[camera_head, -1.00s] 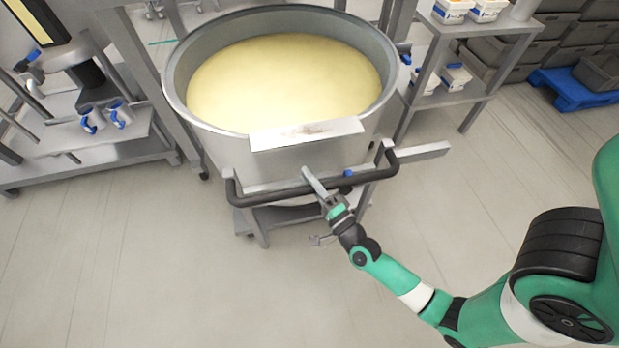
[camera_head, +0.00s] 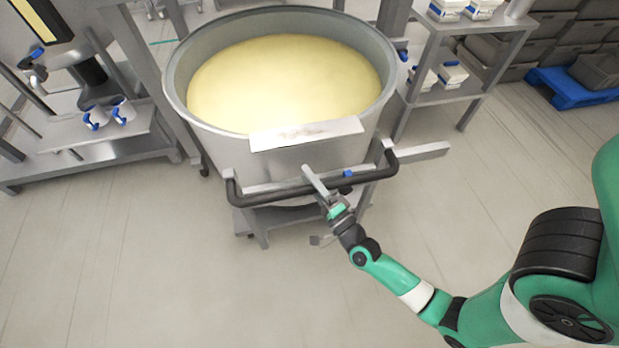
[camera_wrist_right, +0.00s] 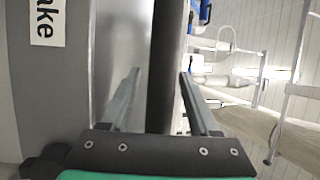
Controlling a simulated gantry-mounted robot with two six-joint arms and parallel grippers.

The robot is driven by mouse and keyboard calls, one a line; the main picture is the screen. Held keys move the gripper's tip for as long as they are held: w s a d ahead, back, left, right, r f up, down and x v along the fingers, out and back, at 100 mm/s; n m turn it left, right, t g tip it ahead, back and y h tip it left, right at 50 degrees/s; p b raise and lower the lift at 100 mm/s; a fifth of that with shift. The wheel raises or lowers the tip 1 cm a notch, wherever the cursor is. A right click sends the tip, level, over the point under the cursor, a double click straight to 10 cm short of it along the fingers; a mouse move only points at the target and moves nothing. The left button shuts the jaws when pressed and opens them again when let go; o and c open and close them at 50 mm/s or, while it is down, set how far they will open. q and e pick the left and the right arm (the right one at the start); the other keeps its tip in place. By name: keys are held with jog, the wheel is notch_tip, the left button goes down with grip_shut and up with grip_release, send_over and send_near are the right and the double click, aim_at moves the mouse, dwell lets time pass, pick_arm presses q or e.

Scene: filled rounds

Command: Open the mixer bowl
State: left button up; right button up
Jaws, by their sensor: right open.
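The mixer bowl (camera_head: 185,105) is a large grey metal tub of pale yellow filling on a wheeled frame in the head view. A black handle bar (camera_head: 270,194) runs along its near side. My right gripper (camera_head: 325,187) is at the middle of this bar, with its fingers open. In the right wrist view the dark bar (camera_wrist_right: 165,65) passes between the two open fingers (camera_wrist_right: 160,100), with a gap visible on each side. My left gripper is out of view.
Grey crates (camera_head: 560,55) and a blue pallet (camera_head: 570,88) are at the far right. The near floor is clear.

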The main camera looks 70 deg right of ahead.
jog(key=p+v, duration=0.2)
jog(key=v, duration=0.9)
jog(key=shift+s+a, duration=0.2)
jog(key=shift+s, duration=0.05)
